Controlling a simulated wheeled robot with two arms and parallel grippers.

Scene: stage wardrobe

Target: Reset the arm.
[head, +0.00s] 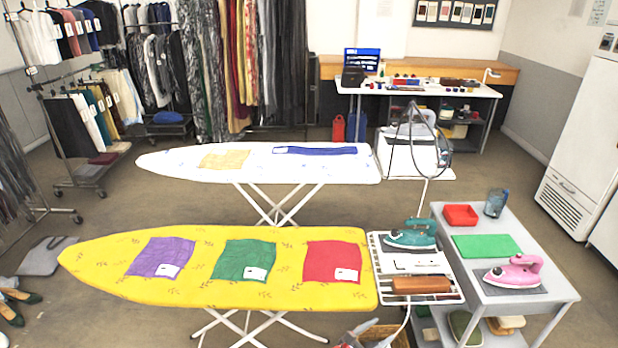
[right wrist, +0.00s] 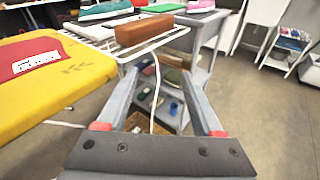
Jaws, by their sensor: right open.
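My right gripper (head: 366,333) is only partly in view at the bottom edge of the head view, just below the wire rest of the yellow ironing board. In the right wrist view its two grey fingers (right wrist: 158,78) stand wide apart with nothing between them. A white cord hangs beyond them. My left gripper is not in view. The yellow ironing board (head: 90,262) carries purple (head: 162,257), green (head: 242,259) and red (head: 333,261) cloths, each with a white label.
The wire rest (head: 456,297) holds a teal iron (head: 410,237) and a brown block (head: 421,285). A white ironing board (head: 190,162) stands behind.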

